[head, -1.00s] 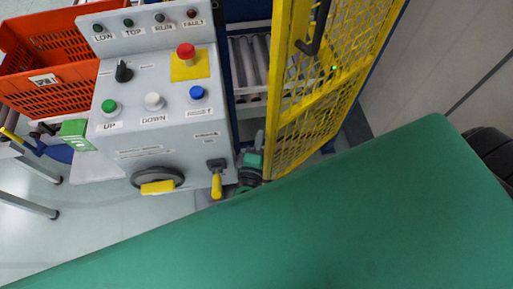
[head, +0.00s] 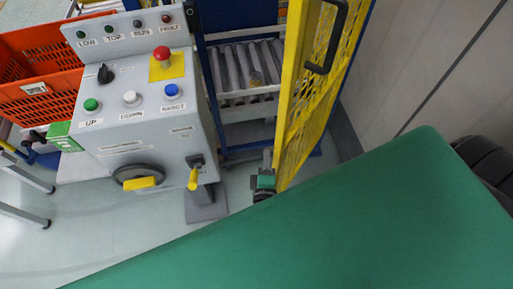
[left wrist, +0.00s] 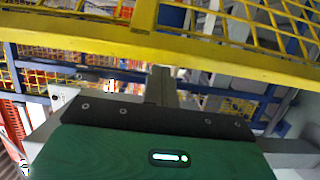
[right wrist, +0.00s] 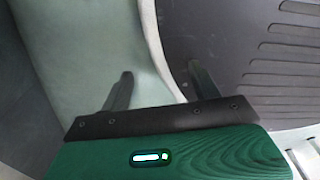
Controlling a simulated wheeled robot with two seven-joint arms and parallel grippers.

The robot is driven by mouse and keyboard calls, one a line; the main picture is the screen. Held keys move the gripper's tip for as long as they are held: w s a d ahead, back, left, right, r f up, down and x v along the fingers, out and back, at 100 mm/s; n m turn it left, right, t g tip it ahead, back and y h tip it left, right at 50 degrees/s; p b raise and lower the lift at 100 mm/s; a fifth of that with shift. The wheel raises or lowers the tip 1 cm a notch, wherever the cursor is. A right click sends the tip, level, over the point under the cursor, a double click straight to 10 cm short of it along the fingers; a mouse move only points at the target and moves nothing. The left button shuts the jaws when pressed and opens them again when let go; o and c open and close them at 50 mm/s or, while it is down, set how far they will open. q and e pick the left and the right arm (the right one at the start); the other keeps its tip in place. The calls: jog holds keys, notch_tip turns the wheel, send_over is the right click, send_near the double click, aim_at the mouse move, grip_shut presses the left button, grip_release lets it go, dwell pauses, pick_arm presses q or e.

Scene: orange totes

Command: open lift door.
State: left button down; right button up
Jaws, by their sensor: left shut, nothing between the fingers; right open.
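The lift door (head: 294,100), a yellow frame with yellow mesh, stands swung open at an angle in the head view. Its black handle (head: 327,40) is on the upper part, on the face turned to the right. My left gripper (head: 265,172) is low at the door's left edge, on the side of the opening. In the left wrist view its shut, empty fingers (left wrist: 160,84) point at the door's yellow frame (left wrist: 150,40); contact cannot be told. My right gripper (right wrist: 158,88) is open and empty over the floor, and is out of the head view.
A grey control box (head: 140,115) with buttons stands left of the opening. Rollers (head: 240,68) show inside the lift. An orange tote (head: 45,85) is at the far left. A pale wall (head: 415,60) stands at the right.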

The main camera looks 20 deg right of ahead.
pick_arm(q)
jog(key=s+d+b, duration=0.1)
jog(key=s+d, duration=0.3)
jog(key=s, duration=0.3)
jog(key=shift+s+d, duration=0.35)
pick_arm(e)
jog(key=shift+w+a+r, duration=0.1)
jog(key=shift+w+a, duration=0.1)
jog(key=shift+w, duration=0.5)
jog(key=shift+w+a+f, duration=0.1)
jog(key=shift+w+a, duration=0.1)
jog(key=shift+w, duration=0.55)
jog(key=shift+w+a+r, duration=0.1)
jog(key=shift+w+a, duration=0.1)
jog(key=shift+w, duration=0.5)
